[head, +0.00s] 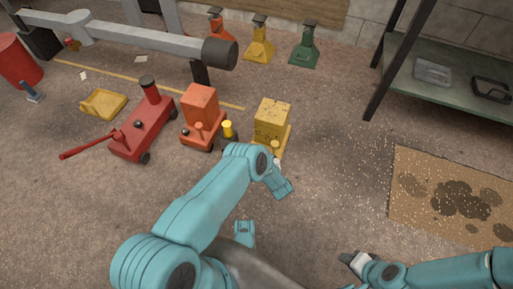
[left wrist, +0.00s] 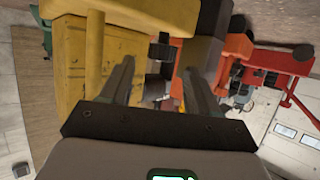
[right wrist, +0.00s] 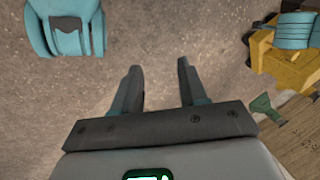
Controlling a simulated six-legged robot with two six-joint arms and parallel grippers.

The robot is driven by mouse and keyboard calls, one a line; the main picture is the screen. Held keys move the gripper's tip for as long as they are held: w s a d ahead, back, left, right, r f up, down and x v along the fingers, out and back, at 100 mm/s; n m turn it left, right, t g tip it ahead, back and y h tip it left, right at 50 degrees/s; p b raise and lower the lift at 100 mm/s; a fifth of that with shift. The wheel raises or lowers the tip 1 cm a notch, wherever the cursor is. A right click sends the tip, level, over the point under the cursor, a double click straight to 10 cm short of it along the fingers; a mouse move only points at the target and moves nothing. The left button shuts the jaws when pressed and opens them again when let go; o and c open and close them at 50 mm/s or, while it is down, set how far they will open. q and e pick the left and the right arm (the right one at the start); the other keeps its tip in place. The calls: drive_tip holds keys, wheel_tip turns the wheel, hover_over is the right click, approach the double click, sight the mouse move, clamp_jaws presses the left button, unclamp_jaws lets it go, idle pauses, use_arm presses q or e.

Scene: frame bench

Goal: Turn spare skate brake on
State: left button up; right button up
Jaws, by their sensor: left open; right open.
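A yellow block-shaped skate (head: 270,121) stands on the floor near the centre in the head view. An orange skate (head: 201,106) stands to its left, with a small yellow knob (head: 228,129) at its right side. I cannot tell which is the spare one. My left gripper (left wrist: 158,85) is open beside the yellow skate (left wrist: 83,62); a small dark part (left wrist: 161,48) shows between or beyond its fingers, and I cannot tell whether they touch it. In the head view my own arm hides most of this gripper. My right gripper (right wrist: 160,88) is open and empty above bare floor.
A red trolley jack (head: 142,127) with a long handle stands left of the orange skate. Red, yellow and green stands (head: 304,48) line the back. A shelf (head: 450,78) and a stained board (head: 450,195) are at right. Floor between my arms is clear.

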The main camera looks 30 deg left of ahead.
use_arm(q)
drive_tip(key=p+v, duration=0.4)
drive_tip(key=v, duration=0.8)
use_arm(e)
drive_tip(key=s+r+g, duration=0.1)
drive_tip(key=s+r, duration=0.2)
drive_tip(key=r, duration=0.2)
drive_tip(key=shift+s+a+r, duration=0.2)
drive_tip(key=shift+a, duration=0.2)
